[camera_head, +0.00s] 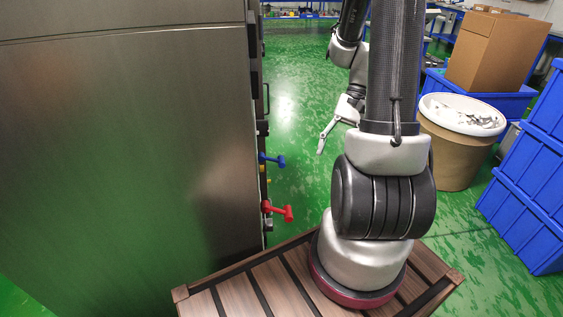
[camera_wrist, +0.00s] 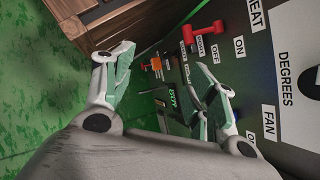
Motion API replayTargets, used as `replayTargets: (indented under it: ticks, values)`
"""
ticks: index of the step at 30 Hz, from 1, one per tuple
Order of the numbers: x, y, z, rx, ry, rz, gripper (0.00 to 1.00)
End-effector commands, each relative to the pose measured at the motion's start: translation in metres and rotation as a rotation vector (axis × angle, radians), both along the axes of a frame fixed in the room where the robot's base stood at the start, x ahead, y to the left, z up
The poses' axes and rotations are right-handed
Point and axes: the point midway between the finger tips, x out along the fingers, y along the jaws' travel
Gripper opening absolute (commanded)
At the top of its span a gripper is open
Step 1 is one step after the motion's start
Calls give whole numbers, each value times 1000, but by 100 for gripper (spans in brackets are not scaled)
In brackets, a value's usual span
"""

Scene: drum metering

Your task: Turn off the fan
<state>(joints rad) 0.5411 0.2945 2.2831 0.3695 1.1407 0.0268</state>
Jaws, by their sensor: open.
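In the wrist view, a dark side panel carries white labels HEAT, DEGREES and FAN (camera_wrist: 269,122). A partly cut-off label beside FAN starts with O. No switch shows clearly at the FAN label; my right finger covers part of that area. A red handle (camera_wrist: 207,40) sits near the HEAT, ON and OFF labels. In the head view, a red handle (camera_head: 280,211) and a blue handle (camera_head: 272,160) stick out from the cabinet's right side. My gripper (camera_head: 322,146) is open and empty, to the right of the blue handle and apart from it. Its spread fingers show in the wrist view (camera_wrist: 163,62).
The large metal cabinet (camera_head: 130,150) fills the left. A green display (camera_wrist: 173,97) and an orange-red part (camera_wrist: 157,63) show between my fingers. Blue crates (camera_head: 530,200), a drum (camera_head: 455,150) and a cardboard box (camera_head: 497,50) stand at right. Green floor beside the panel is free.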

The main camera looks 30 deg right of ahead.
Motion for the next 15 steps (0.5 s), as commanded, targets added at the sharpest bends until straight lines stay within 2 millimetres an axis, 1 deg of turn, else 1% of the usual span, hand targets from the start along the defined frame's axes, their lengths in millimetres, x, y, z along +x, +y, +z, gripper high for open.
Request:
replayTargets:
  ticks: [1, 5, 9, 12, 15]
  values:
    - [2, -1, -17, 64, 53, -72, 57]
    - [14, 4, -54, 244, 167, -267, 57]
    - [36, 10, -91, 460, 267, -495, 57]
    - [59, 12, -112, 615, 312, -648, 57]
    - [84, 10, -125, 756, 332, -776, 57]
